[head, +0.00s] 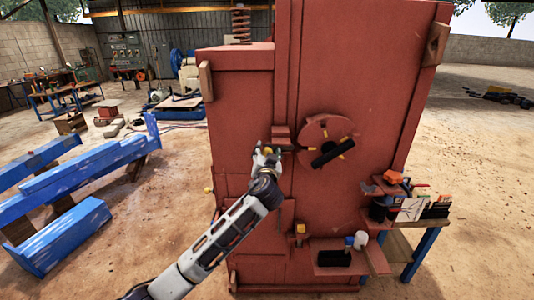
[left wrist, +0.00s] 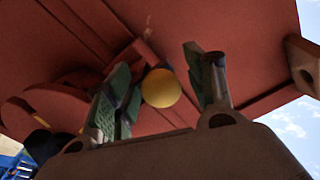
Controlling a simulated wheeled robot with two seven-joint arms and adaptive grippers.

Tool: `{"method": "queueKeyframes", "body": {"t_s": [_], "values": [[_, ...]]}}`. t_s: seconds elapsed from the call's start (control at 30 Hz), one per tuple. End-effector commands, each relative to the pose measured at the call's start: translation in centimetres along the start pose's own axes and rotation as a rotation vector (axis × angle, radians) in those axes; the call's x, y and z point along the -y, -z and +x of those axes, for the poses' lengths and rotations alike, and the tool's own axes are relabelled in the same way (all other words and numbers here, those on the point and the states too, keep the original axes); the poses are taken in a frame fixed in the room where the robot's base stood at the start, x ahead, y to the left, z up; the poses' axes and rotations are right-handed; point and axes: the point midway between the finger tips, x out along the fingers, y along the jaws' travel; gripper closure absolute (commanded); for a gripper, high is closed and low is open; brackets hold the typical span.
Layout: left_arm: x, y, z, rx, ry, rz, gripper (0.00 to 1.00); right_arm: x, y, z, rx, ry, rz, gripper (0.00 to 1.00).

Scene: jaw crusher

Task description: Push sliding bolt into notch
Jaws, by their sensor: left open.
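The sliding bolt shows mainly as its round yellow knob (left wrist: 161,88) in the left wrist view; a small yellow spot beside the gripper shows in the head view. My left gripper (head: 264,151) is at the red crusher's front, left of the round disc. Its two green-padded fingers (left wrist: 160,74) are open, one on each side of the knob, with visible gaps. I cannot tell how deep the knob sits between them. The red disc (head: 316,128) carries a black bar and yellow marks. The notch cannot be made out clearly. My right gripper is not in view.
The tall red crusher body (head: 370,70) fills the middle. A red shelf (head: 330,271) with small items juts out low down. A side table (head: 429,228) with tools stands at the right. Blue beams (head: 85,175) lie at the left, with open dirt floor between.

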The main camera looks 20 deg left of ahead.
Motion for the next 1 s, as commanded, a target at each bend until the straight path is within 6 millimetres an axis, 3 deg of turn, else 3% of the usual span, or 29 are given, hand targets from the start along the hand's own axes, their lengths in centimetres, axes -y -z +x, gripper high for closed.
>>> {"method": "queueKeyframes", "body": {"t_s": [0.27,0.7,1.0], "values": [[-0.02,-0.02,0.03,0.000,0.000,0.000,0.46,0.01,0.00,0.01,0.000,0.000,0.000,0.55],[-0.02,-0.03,0.02,0.000,0.000,0.000,1.00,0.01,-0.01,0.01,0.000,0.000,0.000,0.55],[-0.51,0.10,0.03,0.000,-0.001,-0.001,1.00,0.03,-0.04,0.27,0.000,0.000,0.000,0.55]]}}
